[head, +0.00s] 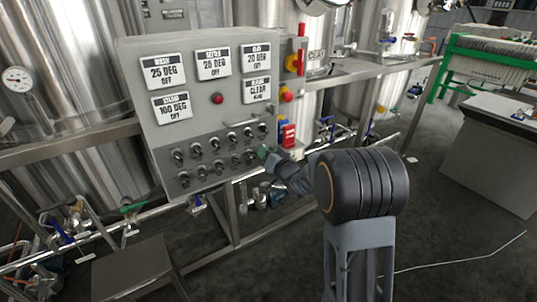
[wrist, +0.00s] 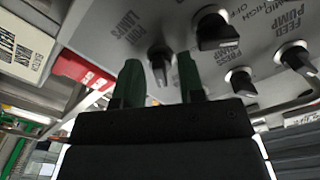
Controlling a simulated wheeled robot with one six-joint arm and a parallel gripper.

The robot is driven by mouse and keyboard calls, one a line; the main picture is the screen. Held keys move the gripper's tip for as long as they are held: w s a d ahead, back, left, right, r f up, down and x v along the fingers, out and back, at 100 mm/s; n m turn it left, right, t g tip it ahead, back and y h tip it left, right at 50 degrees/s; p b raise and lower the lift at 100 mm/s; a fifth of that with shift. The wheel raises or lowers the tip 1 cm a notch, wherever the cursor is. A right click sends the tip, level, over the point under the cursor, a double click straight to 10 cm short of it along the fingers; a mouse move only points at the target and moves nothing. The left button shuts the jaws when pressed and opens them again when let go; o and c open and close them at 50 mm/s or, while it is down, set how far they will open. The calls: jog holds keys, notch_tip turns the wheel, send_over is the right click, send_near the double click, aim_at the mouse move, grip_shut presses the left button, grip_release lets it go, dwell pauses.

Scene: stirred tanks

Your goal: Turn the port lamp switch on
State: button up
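The port lamp switch (wrist: 159,68) is a small dark lever knob on a grey panel, beside upside-down lettering that seems to read "PORT LAMPS". In the wrist view its lever points down the picture, between the two green fingers of my gripper (wrist: 160,62). The fingers are apart, with a gap on both sides of the lever, and I see no clear contact. In the head view my gripper (head: 264,153) is at the lower right of the control panel (head: 140,62), by the right end of the lower switch row. There the gripper hides the switch.
Neighbouring black knobs (wrist: 215,32) sit close to the right in the wrist view. A red block (wrist: 80,68) is close on the left. Several switches (head: 215,145) fill two panel rows. A red isolator handle (head: 300,57) is at the panel's right side.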

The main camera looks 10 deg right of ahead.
jog(key=v, duration=1.3)
jog(key=shift+s+p, duration=0.3)
jog(key=shift+s, duration=0.05)
jog(key=shift+d, duration=0.1)
jog(key=s+d+f+g+h, duration=0.1)
jog(key=d+f+g+h, duration=0.4)
jog(key=f+h, duration=0.15)
jog(key=s+d+r+g+h+p, duration=0.1)
jog(key=s+r+g+h+p, duration=0.1)
jog(key=s+g+p, duration=0.4)
jog(key=s+a+r+n+g+y+p, duration=0.1)
jog(key=s+a+r+p, duration=0.3)
jog(key=r, duration=0.5)
jog(key=s+a+r+n+g+y+p, duration=0.1)
jog(key=s+a+r+y+p, duration=0.1)
jog(key=s+a+r+p, duration=0.3)
notch_tip(320, 180, up, 5)
jog(key=shift+s+a+f+n+g, duration=0.35)
jog(key=shift+s+a, duration=0.35)
jog(key=shift+s, duration=0.5)
jog(key=shift+r, duration=0.1)
